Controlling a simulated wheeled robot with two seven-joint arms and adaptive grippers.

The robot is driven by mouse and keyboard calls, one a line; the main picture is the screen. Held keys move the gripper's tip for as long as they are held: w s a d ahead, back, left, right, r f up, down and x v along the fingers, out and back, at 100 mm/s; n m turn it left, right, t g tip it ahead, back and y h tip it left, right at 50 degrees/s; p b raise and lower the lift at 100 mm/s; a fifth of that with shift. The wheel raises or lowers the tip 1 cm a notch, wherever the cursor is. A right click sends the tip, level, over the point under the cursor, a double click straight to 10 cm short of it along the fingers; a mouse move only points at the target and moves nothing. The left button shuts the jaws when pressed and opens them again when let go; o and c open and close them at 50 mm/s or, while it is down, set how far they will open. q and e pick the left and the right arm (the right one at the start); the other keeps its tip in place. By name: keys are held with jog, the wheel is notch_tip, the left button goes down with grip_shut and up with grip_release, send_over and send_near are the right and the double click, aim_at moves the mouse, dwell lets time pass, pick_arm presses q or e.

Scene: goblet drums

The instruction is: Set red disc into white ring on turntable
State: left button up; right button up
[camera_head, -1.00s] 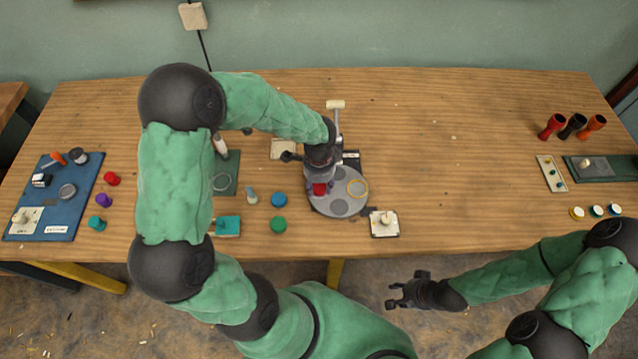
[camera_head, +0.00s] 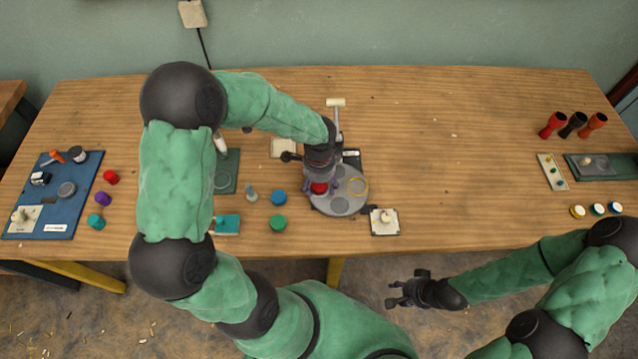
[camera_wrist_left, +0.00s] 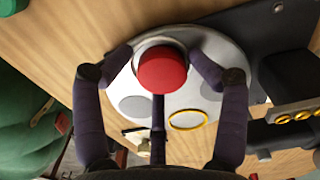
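The turntable (camera_head: 346,192) is a light grey round plate with darker grey round spots and a yellow ring (camera_head: 358,188). The red disc (camera_head: 319,188) is at the plate's left side, below my left gripper (camera_head: 321,186). My left gripper is open around the disc. My right gripper (camera_head: 398,293) is open and empty, off the table's front edge.
A square pale block with a knob (camera_head: 385,222) stands front right of the turntable. Blue (camera_head: 279,198) and green (camera_head: 278,223) discs lie to its left. A hammer-like post (camera_head: 337,118) stands behind it. The table's middle right is clear.

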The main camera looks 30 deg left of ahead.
aim_at(319, 185)
pick_arm(q)
notch_tip(319, 185, up, 13)
jog(key=p, duration=0.4)
jog(key=shift+r+p, duration=0.15)
jog(key=shift+p, duration=0.15)
jog(key=shift+w, duration=0.1)
dwell(1.9)
